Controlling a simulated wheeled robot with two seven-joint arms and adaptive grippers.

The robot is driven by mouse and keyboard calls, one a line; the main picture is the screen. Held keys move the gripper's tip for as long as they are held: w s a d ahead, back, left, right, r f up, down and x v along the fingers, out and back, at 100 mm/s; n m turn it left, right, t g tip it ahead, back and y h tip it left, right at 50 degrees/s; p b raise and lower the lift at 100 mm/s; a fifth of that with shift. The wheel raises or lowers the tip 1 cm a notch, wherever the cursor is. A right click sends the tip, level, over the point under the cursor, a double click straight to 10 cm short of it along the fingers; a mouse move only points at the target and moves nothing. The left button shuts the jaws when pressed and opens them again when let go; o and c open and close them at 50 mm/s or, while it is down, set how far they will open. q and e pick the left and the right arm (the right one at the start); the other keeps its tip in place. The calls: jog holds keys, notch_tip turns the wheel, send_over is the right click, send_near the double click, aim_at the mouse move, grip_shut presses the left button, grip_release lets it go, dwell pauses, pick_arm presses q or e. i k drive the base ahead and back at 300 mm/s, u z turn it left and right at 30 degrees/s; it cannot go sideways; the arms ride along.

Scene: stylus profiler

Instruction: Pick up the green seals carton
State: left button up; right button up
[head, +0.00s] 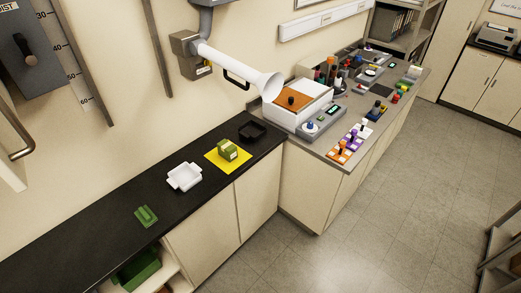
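The green seals carton looks to be the small green box (228,149) with a pale label on top. It sits on a yellow mat (213,164) on the black counter, in the middle of the head view. A flatter green item (146,215) lies farther left on the same counter; I cannot tell what it is. Neither of my grippers shows in the head view.
A white tray (184,177) stands left of the yellow mat and a black tray (252,131) behind it to the right. A white funnel-ended arm (235,68) hangs above. The grey counter (330,152) at right is crowded. The floor (380,230) in front is clear.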

aim_at(226, 149)
jog(key=z, duration=1.05)
jog(key=i, duration=1.5)
jog(key=u, duration=3.25)
